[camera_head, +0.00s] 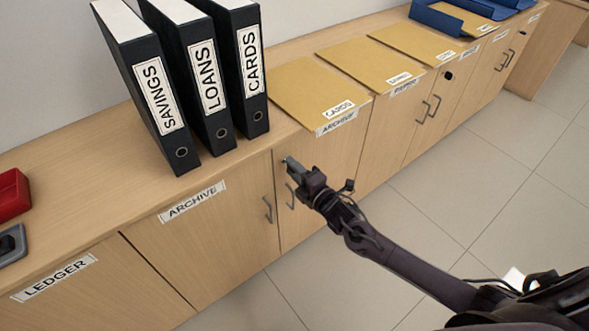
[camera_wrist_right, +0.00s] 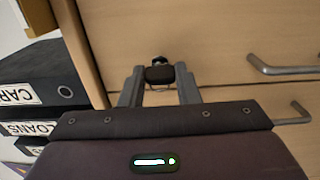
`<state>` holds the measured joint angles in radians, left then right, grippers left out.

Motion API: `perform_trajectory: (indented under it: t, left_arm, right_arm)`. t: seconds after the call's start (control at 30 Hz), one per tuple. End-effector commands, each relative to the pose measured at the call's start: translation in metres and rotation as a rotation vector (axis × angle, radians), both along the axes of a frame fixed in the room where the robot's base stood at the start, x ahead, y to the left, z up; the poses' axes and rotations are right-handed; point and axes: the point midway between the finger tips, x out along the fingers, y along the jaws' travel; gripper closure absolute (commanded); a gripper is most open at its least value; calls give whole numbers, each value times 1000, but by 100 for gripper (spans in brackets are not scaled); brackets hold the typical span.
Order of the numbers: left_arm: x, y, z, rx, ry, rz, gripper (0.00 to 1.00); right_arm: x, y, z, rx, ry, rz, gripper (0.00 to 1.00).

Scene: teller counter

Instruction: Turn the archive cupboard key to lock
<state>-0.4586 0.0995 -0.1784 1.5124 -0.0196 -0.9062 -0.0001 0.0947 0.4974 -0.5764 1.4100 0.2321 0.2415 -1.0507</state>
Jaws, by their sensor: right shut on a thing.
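The archive cupboard has two light wood doors, a left door (camera_head: 215,245) labelled ARCHIVE and a right door (camera_head: 325,165) also labelled ARCHIVE. Both doors look closed. My right gripper (camera_head: 288,162) is at the upper left part of the right door, just below the counter edge. In the right wrist view, my gripper (camera_wrist_right: 158,82) is shut on the black key (camera_wrist_right: 159,74), whose head sits between the two fingertips. The key is at the lock on the door front; its shaft is mostly hidden, and its turn angle is unclear. My left gripper is out of view.
Black binders (camera_head: 222,75) marked SAVINGS, LOANS and CARDS stand on the counter (camera_head: 80,165) above. Yellow folders (camera_head: 310,90) lie to their right. Bar handles (camera_head: 267,209) stick out from the doors below my gripper. The tiled floor (camera_head: 440,215) in front is clear.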

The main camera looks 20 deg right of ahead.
Motion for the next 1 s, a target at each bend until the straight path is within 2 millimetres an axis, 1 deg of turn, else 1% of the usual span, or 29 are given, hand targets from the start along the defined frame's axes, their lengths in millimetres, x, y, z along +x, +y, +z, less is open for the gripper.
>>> perform_trajectory:
  t: [0.2,0.23,0.37,0.63,0.7,0.77,0.87,1.0]
  left_arm:
    - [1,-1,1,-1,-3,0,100]
    - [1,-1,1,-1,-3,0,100]
    - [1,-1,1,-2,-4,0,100]
    - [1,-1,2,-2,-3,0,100]
    - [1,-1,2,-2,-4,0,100]
    - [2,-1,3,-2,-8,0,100]
    - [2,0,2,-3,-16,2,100]
    - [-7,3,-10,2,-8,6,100]
  right_arm:
    - [0,0,-1,-2,2,0,94]
    - [0,0,-1,-2,2,1,67]
    - [0,0,-1,-1,2,1,50]
    - [-1,0,0,0,1,0,49]
    - [-4,-2,-1,-1,2,0,49]
    - [-10,-4,-1,-1,3,0,49]
    - [-25,-9,-1,-1,4,2,49]
    - [-49,-17,-1,-1,5,3,49]
